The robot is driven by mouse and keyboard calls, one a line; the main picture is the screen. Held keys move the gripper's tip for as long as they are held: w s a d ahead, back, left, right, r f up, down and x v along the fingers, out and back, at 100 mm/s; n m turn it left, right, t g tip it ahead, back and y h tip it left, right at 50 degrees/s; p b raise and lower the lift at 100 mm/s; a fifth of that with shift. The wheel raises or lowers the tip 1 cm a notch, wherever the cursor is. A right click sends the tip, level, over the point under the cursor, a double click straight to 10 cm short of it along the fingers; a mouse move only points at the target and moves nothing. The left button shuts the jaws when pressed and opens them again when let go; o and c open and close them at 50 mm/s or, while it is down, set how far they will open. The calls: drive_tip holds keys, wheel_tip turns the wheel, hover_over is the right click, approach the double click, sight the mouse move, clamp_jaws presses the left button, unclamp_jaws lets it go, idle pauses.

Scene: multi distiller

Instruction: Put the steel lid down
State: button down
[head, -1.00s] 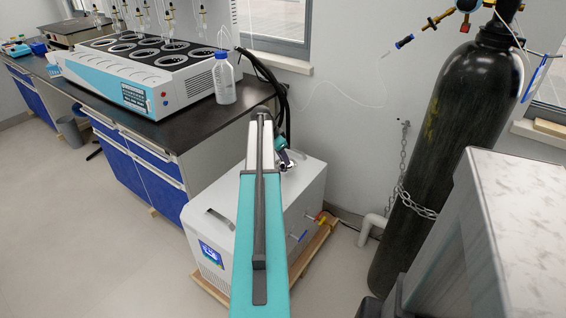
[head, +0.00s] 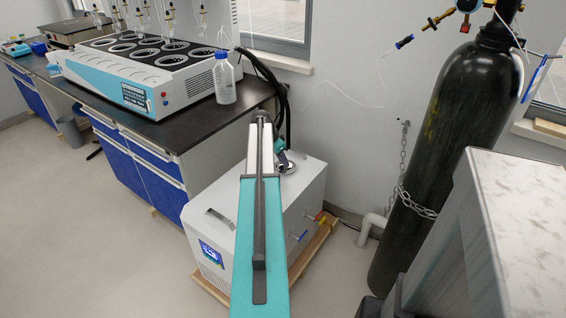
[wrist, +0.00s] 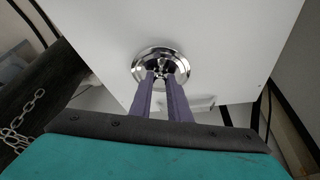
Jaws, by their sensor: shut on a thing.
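The steel lid (wrist: 145,60) is a small, round, shiny disc with a knob at its centre. In the wrist view my gripper (wrist: 162,78) has its two purple fingers closed around the knob. The lid (head: 289,168) also shows in the head view, partly behind my arm, at the top of the white chiller box (head: 306,190). It lies over or very near the white top; I cannot tell whether it touches. In the head view my gripper (head: 280,148) is mostly hidden by my teal arm.
A black bench (head: 185,125) with a teal multi-distiller (head: 150,85) and a plastic bottle (head: 224,80) stands behind left. A chained black gas cylinder (head: 440,150) stands right. Black hoses (head: 275,85) hang behind the box. A grey cabinet (head: 500,220) is at front right.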

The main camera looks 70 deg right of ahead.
drive_tip(key=shift+f, duration=0.4)
drive_tip(key=shift+f, duration=0.1)
drive_tip(key=c, duration=1.7)
unclamp_jaws()
drive_tip(key=shift+o, duration=0.2)
drive_tip(key=v, duration=1.2)
drive_tip(key=shift+w, duration=0.1)
